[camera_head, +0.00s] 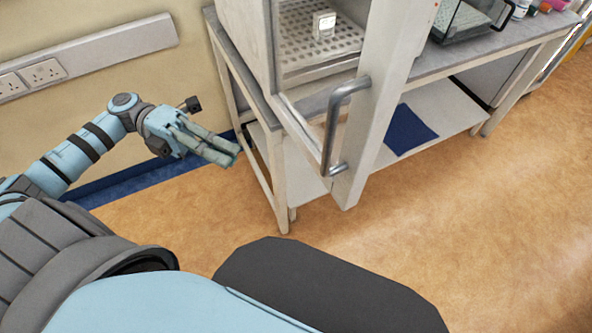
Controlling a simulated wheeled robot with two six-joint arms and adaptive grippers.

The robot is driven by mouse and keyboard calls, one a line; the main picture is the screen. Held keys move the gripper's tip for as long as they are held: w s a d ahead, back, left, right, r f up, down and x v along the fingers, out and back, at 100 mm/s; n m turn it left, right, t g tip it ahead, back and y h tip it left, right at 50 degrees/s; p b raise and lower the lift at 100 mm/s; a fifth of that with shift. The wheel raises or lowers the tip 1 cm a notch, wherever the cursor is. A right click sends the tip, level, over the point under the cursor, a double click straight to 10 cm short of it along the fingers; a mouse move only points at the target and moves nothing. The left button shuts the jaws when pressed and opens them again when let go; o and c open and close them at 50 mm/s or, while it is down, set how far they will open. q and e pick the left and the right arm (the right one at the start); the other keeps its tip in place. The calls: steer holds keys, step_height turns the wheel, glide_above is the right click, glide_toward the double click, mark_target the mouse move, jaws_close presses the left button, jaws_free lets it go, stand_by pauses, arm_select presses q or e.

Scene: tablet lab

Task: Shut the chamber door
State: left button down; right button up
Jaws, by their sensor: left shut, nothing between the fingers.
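The chamber (242,35) is a pale cabinet on a bench, with a perforated shelf inside. Its door (385,95) stands open, swung out towards me past the bench's front edge, and I see it nearly edge-on. The door has a grey bar handle (329,125) on its face. My left gripper (236,155) is shut and empty, left of the door and handle, apart from both, near the bench's left end. My right gripper is not in view.
A small white block (323,25) sits on the perforated shelf (296,42). A dark-framed glass box (470,18) stands on the bench (449,56) to the right. A blue sheet (410,131) lies on the lower shelf. The floor in front is clear.

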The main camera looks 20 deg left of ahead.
arm_select(q)
steer(key=w+d+p, duration=0.2)
steer(key=d, duration=1)
steer(key=shift+d+p, duration=0.35)
